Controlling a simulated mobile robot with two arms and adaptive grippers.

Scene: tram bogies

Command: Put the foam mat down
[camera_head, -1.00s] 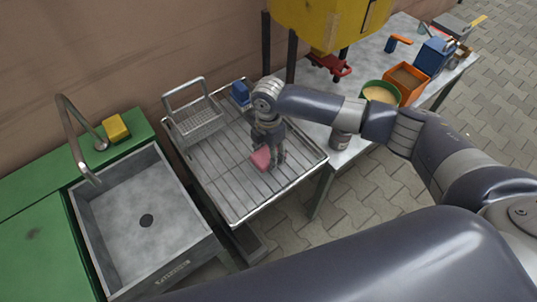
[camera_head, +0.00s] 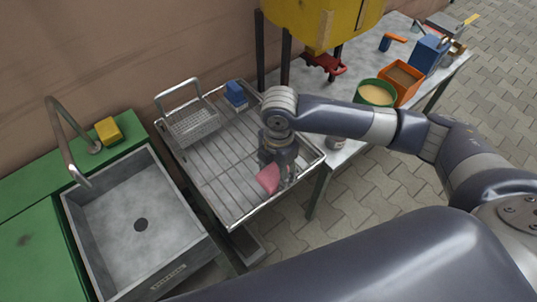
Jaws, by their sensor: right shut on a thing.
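A small pink piece (camera_head: 268,179), which I take for the foam mat, is in my right gripper (camera_head: 279,178). The gripper points down and is shut on it, above the front right part of the metal slatted draining rack (camera_head: 213,158). The mat looks tilted, with one corner pointing down. I cannot tell whether it touches the slats. The fingers hide part of it. My left gripper is not in view.
A wire basket (camera_head: 192,124) and a blue block (camera_head: 235,93) stand at the rack's back. A grey sink (camera_head: 105,200) is on the left. Right, a table holds a green bowl (camera_head: 375,94) and an orange box (camera_head: 402,80). The rack's middle slats are clear.

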